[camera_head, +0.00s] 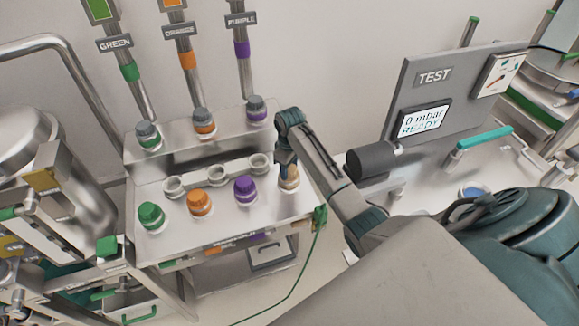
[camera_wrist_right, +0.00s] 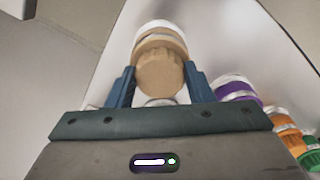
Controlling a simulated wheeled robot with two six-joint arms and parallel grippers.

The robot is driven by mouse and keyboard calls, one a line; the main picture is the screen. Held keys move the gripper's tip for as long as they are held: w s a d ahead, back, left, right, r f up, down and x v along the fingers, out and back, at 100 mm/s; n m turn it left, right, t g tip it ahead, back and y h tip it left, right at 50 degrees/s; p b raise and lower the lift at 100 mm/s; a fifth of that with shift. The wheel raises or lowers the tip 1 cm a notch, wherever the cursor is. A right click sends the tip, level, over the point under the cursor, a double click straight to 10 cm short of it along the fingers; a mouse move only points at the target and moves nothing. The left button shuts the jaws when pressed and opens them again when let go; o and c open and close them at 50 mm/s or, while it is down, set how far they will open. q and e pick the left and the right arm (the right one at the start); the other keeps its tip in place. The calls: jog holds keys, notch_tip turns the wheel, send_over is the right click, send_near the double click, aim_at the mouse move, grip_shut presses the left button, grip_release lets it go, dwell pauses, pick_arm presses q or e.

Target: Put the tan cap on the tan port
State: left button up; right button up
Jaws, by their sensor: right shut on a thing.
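The tan cap (camera_wrist_right: 160,72) is ribbed and sits between the two blue fingers of my right gripper (camera_wrist_right: 161,88) in the right wrist view. Just beyond it are a tan band and a white collar (camera_wrist_right: 160,27), which look like the tan port. I cannot tell whether the cap is seated on it or only lined up with it. In the head view my right gripper (camera_head: 287,162) points down over the tan cap (camera_head: 289,181), at the right end of the front row. The gripper and forearm hide part of this spot. My left gripper is not in view.
Green (camera_head: 151,214), orange (camera_head: 200,201) and purple (camera_head: 245,188) caps stand left of the tan one. Behind them is a rail with several open cups (camera_head: 173,187). Pipe ends with coloured bands stand behind. A TEST panel (camera_head: 435,78) is at the right.

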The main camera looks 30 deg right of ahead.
jog(key=shift+f, duration=0.1)
jog(key=o, duration=1.2)
jog(key=shift+o, duration=0.2)
notch_tip(320, 180, up, 6)
jog(key=b, duration=0.2)
jog(key=shift+w+r+b, duration=0.1)
jog(key=shift+r+b, duration=0.1)
jog(key=shift+b, duration=0.15)
notch_tip(320, 180, up, 4)
jog(key=p, duration=0.2)
jog(key=shift+r+p, duration=0.2)
jog(key=shift+p, duration=0.15)
jog(key=shift+f, duration=0.1)
